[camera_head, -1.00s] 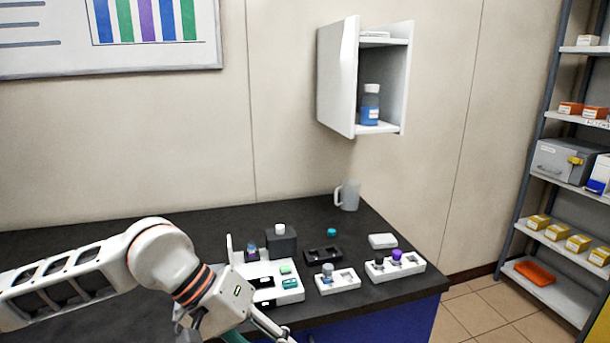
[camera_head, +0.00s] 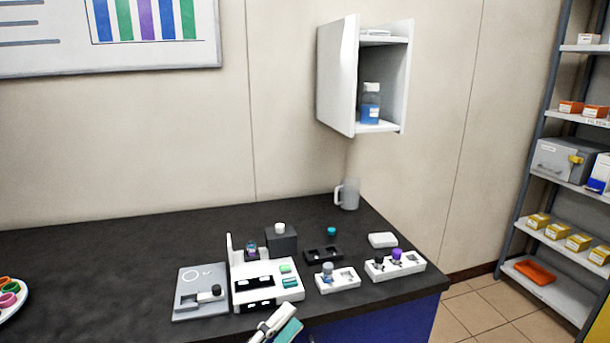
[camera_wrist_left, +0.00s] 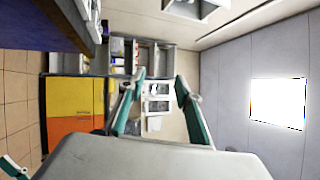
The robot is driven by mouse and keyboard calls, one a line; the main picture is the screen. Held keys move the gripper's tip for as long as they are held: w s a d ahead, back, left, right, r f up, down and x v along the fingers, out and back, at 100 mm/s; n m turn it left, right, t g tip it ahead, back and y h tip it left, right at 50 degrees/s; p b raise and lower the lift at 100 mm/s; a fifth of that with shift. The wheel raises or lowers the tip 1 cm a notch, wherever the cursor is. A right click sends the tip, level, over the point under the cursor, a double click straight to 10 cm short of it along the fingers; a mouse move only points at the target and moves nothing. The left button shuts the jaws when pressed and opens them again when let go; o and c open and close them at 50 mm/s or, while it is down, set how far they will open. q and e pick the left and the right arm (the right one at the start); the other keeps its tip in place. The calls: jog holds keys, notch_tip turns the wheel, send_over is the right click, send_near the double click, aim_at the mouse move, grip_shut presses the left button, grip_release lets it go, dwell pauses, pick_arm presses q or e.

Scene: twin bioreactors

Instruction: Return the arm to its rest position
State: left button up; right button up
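My left gripper (camera_head: 276,324) shows only in part at the bottom edge of the head view, in front of the black bench, with its white and teal parts in sight. In the left wrist view its two teal fingers (camera_wrist_left: 160,77) stand wide apart with nothing between them. They point at open room, away from the bench top. A small teal and dark piece (camera_wrist_left: 14,167) at the lower left corner of that view looks like part of my right gripper; its fingers cannot be made out.
The black bench (camera_head: 120,255) carries a grey device (camera_head: 187,309), a white device (camera_head: 240,296), small white racks (camera_head: 338,287) and a mug (camera_head: 348,196). An open wall cabinet (camera_head: 338,75) hangs above. Shelving (camera_head: 531,215) stands at the right. A blue bench side is close in the wrist view.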

pick_arm(q)
jog(key=a+f+n+y, duration=0.6)
jog(key=f+n, duration=0.3)
jog(key=f, duration=0.2)
jog(key=s+a+f+n+g+y, duration=0.1)
jog(key=s+a+f+n+y, duration=0.1)
jog(key=f, duration=0.5)
jog(key=s+a+f+n+g+y, duration=0.2)
jog(key=s+a+f+n, duration=0.3)
jog(key=s+f+n, duration=0.2)
jog(key=s+a+f+n+g+y, duration=0.2)
jog(key=s+a+f+n, duration=0.1)
jog(key=s+f, duration=0.3)
notch_tip(320, 180, down, 2)
jog(key=shift+a+f+n, duration=0.1)
jog(key=shift+a+n, duration=0.15)
jog(key=shift+n, duration=0.45)
